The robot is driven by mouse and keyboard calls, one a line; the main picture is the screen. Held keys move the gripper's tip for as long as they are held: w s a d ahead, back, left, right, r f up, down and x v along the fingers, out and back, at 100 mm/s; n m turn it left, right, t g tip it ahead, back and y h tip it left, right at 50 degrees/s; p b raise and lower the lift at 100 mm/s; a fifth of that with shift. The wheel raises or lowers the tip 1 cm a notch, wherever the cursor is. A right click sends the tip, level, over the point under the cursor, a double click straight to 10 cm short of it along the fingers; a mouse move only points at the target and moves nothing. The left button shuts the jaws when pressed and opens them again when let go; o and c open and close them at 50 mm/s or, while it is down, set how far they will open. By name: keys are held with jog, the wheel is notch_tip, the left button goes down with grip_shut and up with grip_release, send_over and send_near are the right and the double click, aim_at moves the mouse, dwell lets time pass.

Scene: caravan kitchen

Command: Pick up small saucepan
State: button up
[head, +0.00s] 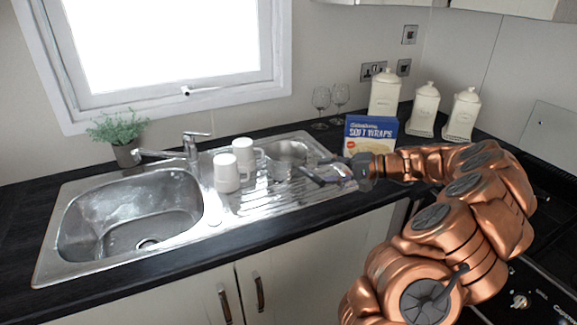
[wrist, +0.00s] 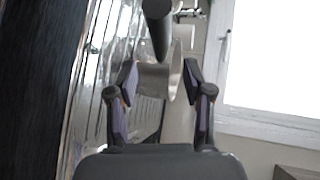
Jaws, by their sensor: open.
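The small saucepan is a metal pan (head: 279,169) on the draining board, just right of the white mugs. In the wrist view its shiny metal body (wrist: 155,82) shows between and beyond my fingertips, with a dark handle (wrist: 158,30) at the top of the picture. My gripper (head: 318,175) is to the right of the pan in the head view, with its fingers pointing left towards it. In the wrist view my gripper (wrist: 160,85) has its two fingers spread apart. I cannot tell whether a finger touches the pan.
Two white mugs (head: 227,173) stand left of the pan. The sink bowl (head: 130,215) and tap (head: 190,148) are further left. A soft wraps box (head: 370,135), cream canisters (head: 425,108) and wine glasses (head: 321,100) stand behind. The window (wrist: 275,70) is on the right in the wrist view.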

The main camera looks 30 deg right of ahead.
aim_at(306, 172)
jog(key=p+x, duration=0.2)
jog(key=x, duration=0.4)
jog(key=shift+w+a, duration=0.25)
grip_shut()
dwell(0.6)
